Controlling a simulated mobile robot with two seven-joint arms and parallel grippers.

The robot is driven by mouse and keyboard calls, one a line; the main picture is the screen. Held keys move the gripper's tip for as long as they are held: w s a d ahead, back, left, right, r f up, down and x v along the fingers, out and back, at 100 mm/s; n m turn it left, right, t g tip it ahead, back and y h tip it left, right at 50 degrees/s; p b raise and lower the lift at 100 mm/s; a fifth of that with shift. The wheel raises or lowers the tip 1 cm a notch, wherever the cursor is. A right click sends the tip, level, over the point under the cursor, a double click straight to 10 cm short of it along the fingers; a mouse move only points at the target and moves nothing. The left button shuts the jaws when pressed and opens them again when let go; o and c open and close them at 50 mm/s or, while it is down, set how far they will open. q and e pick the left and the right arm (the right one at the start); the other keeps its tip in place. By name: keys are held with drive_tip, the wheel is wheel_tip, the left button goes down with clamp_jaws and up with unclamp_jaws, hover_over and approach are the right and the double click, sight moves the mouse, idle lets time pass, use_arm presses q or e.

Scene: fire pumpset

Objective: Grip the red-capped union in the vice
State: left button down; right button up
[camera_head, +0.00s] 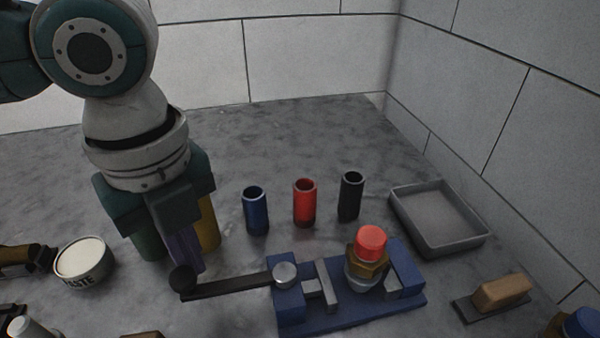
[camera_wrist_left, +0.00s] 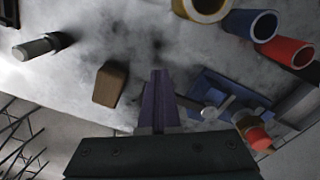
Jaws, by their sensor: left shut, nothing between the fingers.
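The blue vice (camera_head: 350,318) lies on the grey bench at front centre. The red-capped union (camera_head: 370,262), brass-coloured with a grey lower part, stands upright between the vice's grey sliding jaw (camera_head: 327,286) and its blue end jaw (camera_head: 405,278). I cannot tell if both jaws touch it. The vice's dark handle (camera_head: 230,287) points left and ends in a black knob (camera_head: 183,279). My left gripper (camera_head: 190,262) points down, shut and empty, with its purple fingers right by the knob. The left wrist view shows the fingers (camera_wrist_left: 160,98) beside the vice (camera_wrist_left: 225,92) and the union (camera_wrist_left: 253,131). My right gripper is not in view.
Blue (camera_head: 256,212), red (camera_head: 304,204) and black (camera_head: 350,197) tubes stand behind the vice. A yellow tube (camera_head: 208,225) is partly hidden behind my gripper. A paste tin (camera_head: 83,262) is at left. A grey tray (camera_head: 440,215) and a tan block (camera_head: 502,292) are at right.

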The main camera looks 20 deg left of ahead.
use_arm(q)
drive_tip(key=shift+s+r, duration=0.1)
drive_tip(key=shift+s, duration=0.2)
drive_tip(key=shift+s+d, duration=0.15)
drive_tip(key=shift+p, duration=0.3)
drive_tip(key=shift+s+d+p, duration=0.25)
drive_tip(key=shift+s+p, duration=0.3)
drive_tip(key=shift+w, duration=0.1)
